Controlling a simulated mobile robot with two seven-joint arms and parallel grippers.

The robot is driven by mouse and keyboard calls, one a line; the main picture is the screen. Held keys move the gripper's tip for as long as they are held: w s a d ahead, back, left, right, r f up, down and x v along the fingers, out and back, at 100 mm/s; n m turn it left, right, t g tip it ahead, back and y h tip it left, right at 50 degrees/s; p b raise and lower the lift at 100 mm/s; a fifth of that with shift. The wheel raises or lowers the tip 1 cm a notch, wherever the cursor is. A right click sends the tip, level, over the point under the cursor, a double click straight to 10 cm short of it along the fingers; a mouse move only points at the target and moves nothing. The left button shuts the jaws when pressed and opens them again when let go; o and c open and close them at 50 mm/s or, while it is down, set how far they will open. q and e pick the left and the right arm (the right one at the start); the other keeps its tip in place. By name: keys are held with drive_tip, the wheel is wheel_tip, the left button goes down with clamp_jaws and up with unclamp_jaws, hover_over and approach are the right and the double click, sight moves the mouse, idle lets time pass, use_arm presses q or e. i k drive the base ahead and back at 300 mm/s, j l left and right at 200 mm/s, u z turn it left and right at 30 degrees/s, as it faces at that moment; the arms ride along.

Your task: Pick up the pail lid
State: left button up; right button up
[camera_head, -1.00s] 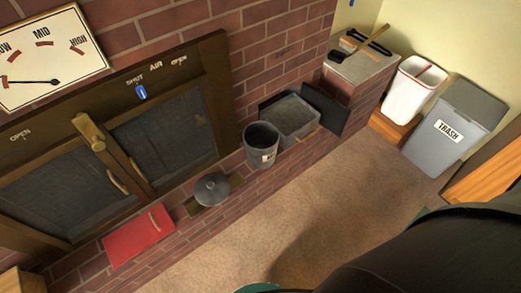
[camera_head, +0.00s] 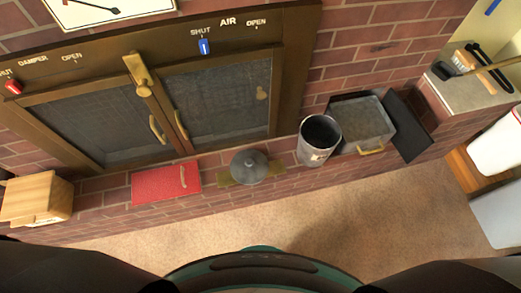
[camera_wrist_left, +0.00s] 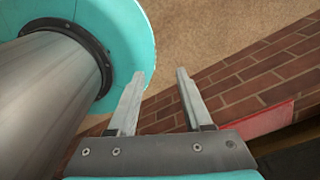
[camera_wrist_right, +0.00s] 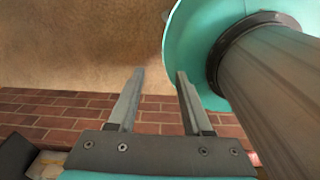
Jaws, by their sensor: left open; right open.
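The pail lid (camera_head: 249,166) is a round dark grey lid with a small knob. In the head view it lies on a flat brownish piece (camera_head: 225,178) on the brick ledge, left of the metal pail (camera_head: 318,142). The pail stands upright with its top open. My left gripper (camera_wrist_left: 160,75) is open and empty in the left wrist view. My right gripper (camera_wrist_right: 160,75) is open and empty in the right wrist view. Neither gripper shows in the head view, and the lid is not clearly seen in either wrist view.
A red item (camera_head: 165,187) with a handle and a wooden box (camera_head: 38,199) are left of the lid. A grey metal box (camera_head: 362,125) with a dark open lid (camera_head: 408,126) is right of the pail. Fireplace doors (camera_head: 215,100) stand behind. The carpet (camera_head: 330,212) in front is clear.

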sight(249, 164)
drive_tip(key=i+l+u, duration=0.6)
drive_tip(key=l+u, duration=0.15)
drive_tip(key=u, duration=0.9)
